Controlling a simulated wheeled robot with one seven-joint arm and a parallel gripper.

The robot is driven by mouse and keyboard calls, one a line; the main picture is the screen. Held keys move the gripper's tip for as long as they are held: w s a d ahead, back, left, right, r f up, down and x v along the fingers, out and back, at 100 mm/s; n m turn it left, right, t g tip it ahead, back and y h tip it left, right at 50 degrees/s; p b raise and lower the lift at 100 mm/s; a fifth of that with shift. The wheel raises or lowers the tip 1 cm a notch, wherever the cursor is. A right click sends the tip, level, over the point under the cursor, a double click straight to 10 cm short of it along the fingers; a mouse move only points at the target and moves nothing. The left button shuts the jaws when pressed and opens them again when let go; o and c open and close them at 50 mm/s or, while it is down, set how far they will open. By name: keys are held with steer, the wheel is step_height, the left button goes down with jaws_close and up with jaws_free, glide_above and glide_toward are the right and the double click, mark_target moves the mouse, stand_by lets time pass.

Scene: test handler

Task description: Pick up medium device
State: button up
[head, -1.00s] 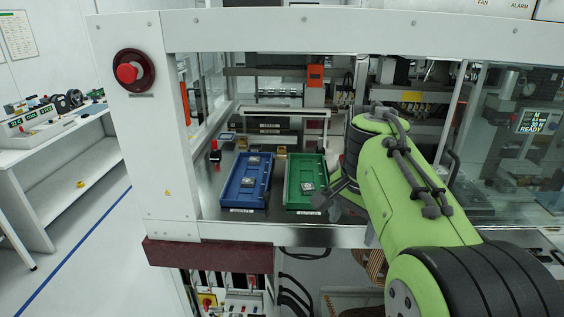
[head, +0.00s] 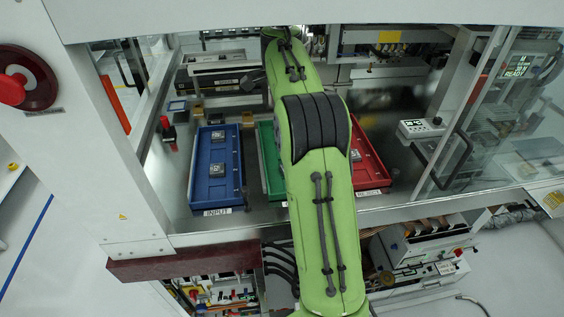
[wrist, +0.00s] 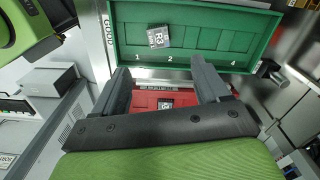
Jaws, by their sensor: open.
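Two small grey devices, a far one (head: 218,137) and a near one (head: 217,169), lie in the blue tray (head: 191,190) labelled INPUT in the head view. A device (head: 356,155) lies in the red tray (head: 376,184) on the right. In the wrist view another device (wrist: 157,36) lies tilted in the green tray (wrist: 276,32), near slots 1 and 2. I cannot tell which device is the medium one. My gripper (wrist: 161,78) is open and empty, its fingers apart. The red tray's device (wrist: 165,102) shows between them. In the head view my arm hides the gripper and most of the green tray.
A white frame post (head: 85,120) with a red emergency button (head: 12,90) stands at the left. Glass panels (head: 520,140) close the right side. A small white control box (head: 421,128) sits right of the red tray. Bare metal shows around the trays.

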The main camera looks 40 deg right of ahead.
steer(key=f, duration=0.2)
steer(key=s+f+b, duration=0.1)
steer(key=f, duration=0.2)
steer(key=shift+s+f+b, duration=0.1)
steer(key=shift+f+b, duration=0.1)
steer(key=shift+b, duration=0.1)
steer(key=f, duration=0.2)
steer(key=w+f, duration=0.1)
steer(key=f, duration=0.1)
steer(key=shift+b, duration=0.35)
steer(key=f, duration=0.4)
steer(key=shift+s+d, duration=0.2)
steer(key=shift+s, duration=0.05)
steer(key=shift+w+f, duration=0.15)
steer(key=shift+f, duration=0.15)
steer(key=shift+r, duration=0.1)
steer(key=c, duration=1.1)
